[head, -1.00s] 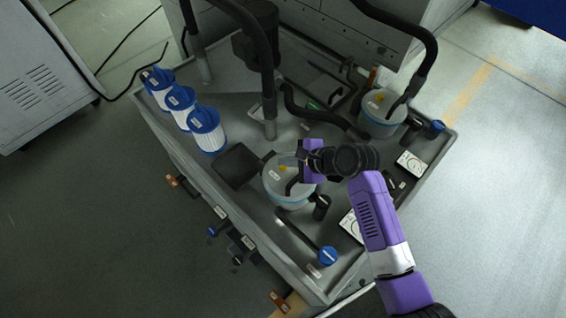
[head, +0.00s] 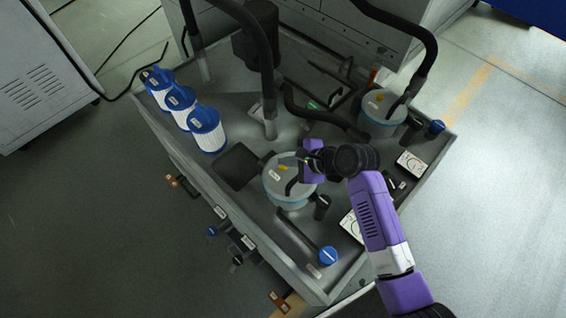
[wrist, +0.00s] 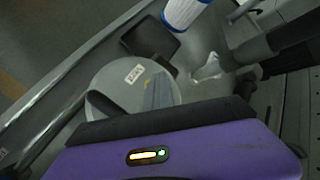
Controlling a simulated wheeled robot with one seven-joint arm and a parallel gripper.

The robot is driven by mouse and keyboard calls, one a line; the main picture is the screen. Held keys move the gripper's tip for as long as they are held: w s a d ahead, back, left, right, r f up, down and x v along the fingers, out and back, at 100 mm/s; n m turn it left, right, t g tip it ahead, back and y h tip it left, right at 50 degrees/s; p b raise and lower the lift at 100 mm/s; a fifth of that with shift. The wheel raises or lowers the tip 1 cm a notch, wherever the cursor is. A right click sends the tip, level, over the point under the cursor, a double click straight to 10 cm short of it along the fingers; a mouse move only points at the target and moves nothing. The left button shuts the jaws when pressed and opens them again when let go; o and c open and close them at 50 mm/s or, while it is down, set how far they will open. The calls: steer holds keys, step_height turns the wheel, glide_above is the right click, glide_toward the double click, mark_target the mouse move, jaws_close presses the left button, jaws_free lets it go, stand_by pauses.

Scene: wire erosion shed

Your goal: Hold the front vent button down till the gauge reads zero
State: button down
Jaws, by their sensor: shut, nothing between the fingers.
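The front canister (head: 290,199) is a round tub with a pale grey lid and a blue-tinted wall. A small yellow button (head: 283,167) shows on its lid. My gripper (head: 299,168) is over the right part of this lid, shut and empty. In the wrist view the lid (wrist: 108,76) lies below my shut fingers (wrist: 157,92), which cover part of it; I cannot tell whether they touch it. A white dial gauge (head: 350,226) stands right of the canister, partly behind my arm. Its needle is too small to read.
A second canister (head: 382,113) stands at the back right, with another gauge (head: 410,164) near it. Black hoses (head: 320,119) arch over the tray (head: 185,170). Blue-capped white filters (head: 208,133) line the left side. A blue-capped pipe (head: 327,256) lies in front.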

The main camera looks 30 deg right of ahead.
steer(key=shift+r+p, duration=0.95)
steer(key=shift+p, duration=0.25)
step_height(320, 180, up, 5)
steer(key=p, duration=0.5)
steer(key=shift+p, duration=0.3)
